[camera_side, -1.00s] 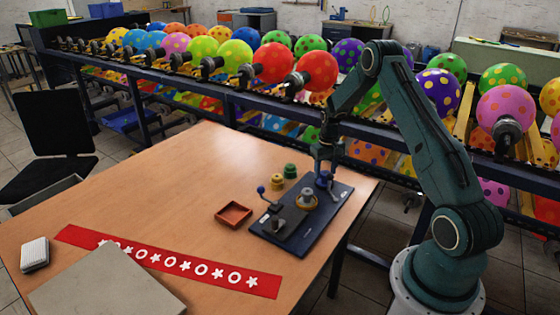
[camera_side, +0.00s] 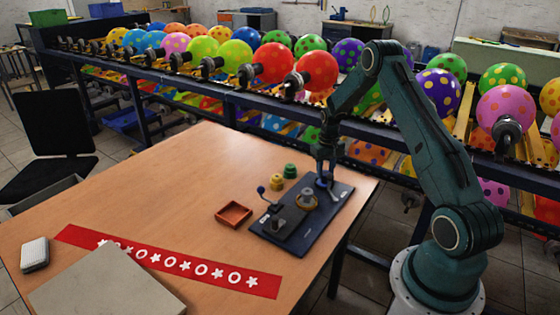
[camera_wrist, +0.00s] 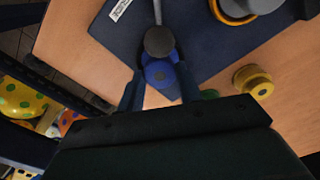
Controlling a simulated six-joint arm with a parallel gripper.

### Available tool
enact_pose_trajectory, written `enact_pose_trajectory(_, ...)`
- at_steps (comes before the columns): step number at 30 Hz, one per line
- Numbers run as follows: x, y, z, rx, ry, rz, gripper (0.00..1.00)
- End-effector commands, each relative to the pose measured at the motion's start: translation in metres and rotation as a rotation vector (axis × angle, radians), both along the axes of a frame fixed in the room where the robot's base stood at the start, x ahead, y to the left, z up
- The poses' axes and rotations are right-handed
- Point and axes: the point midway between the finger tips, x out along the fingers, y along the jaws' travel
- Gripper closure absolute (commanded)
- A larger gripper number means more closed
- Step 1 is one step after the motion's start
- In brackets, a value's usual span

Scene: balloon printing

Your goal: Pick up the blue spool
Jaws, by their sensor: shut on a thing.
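The blue spool (camera_wrist: 161,74) sits between the two fingers of my gripper (camera_wrist: 159,92) in the wrist view. My gripper is shut on it. In the side view my gripper (camera_side: 324,178) points down over the far right part of the dark blue board (camera_side: 338,212), and its fingers mostly hide the spool. I cannot tell whether the spool touches the board. A grey round knob (camera_wrist: 158,41) with a pale rod shows just beyond the spool in the wrist view.
A yellow spool (camera_side: 276,182) and a green spool (camera_side: 290,170) stand left of the board. An orange tray (camera_side: 234,214) lies left, and open tabletop lies further left.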

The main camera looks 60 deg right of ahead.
Motion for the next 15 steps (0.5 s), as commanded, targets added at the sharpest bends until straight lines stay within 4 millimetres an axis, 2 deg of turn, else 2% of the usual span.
enact_pose_trajectory(15, 0.0001, 0.0, 0.0033, 0.0, 0.0, 0.0, 0.81)
